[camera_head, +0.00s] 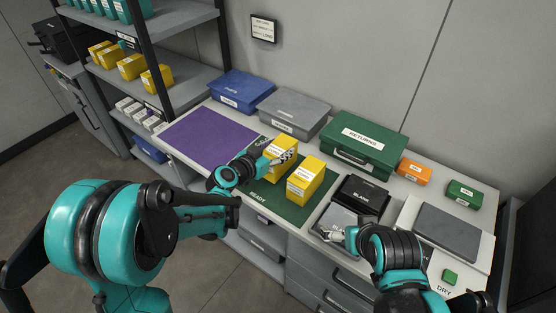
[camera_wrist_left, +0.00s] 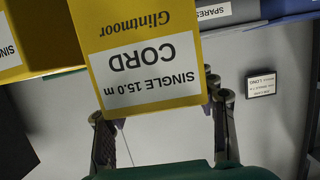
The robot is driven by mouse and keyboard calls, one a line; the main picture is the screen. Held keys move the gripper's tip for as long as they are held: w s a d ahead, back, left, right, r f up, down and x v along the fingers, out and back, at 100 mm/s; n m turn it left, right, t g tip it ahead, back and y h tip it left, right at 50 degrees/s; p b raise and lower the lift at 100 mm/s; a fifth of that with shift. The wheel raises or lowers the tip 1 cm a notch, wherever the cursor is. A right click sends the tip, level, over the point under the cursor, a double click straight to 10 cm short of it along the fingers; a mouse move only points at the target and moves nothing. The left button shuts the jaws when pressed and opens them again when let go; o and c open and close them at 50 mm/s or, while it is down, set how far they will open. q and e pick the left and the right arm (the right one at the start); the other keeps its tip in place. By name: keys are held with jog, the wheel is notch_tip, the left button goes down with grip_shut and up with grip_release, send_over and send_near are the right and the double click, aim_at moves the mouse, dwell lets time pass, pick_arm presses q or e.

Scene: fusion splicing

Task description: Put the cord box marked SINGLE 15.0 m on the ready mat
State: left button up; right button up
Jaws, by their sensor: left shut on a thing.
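A yellow cord box (camera_head: 279,146), label reading SINGLE 15.0 m CORD, is held by my left gripper (camera_head: 286,156). The same box (camera_wrist_left: 138,20) fills the upper middle of the left wrist view, its label upside down. It is over the far part of the green ready mat (camera_head: 262,188); I cannot tell whether its base touches. A second yellow box (camera_head: 306,178) stands on the mat, nearer and to the right. Part of a yellow box (camera_wrist_left: 38,30) shows at the left wrist view's left edge. My right gripper (camera_head: 337,236) is near the black case; its opening is unclear.
A purple mat (camera_head: 208,140) lies left of the green one. A blue bin (camera_head: 241,90), a grey bin (camera_head: 294,112) and a green RETURNS box (camera_head: 362,144) stand behind. A black case (camera_head: 360,197) is to the right. Shelves at left hold several yellow boxes.

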pick_arm(q)
notch_tip(320, 180, down, 4)
jog(key=shift+f+b, duration=0.1)
jog(key=shift+b, duration=0.95)
pick_arm(e)
notch_tip(320, 180, down, 2)
jog(key=shift+f, duration=0.15)
pick_arm(q)
jog(key=shift+r, duration=0.2)
jog(key=o, duration=1.3)
jog(key=shift+f, duration=0.1)
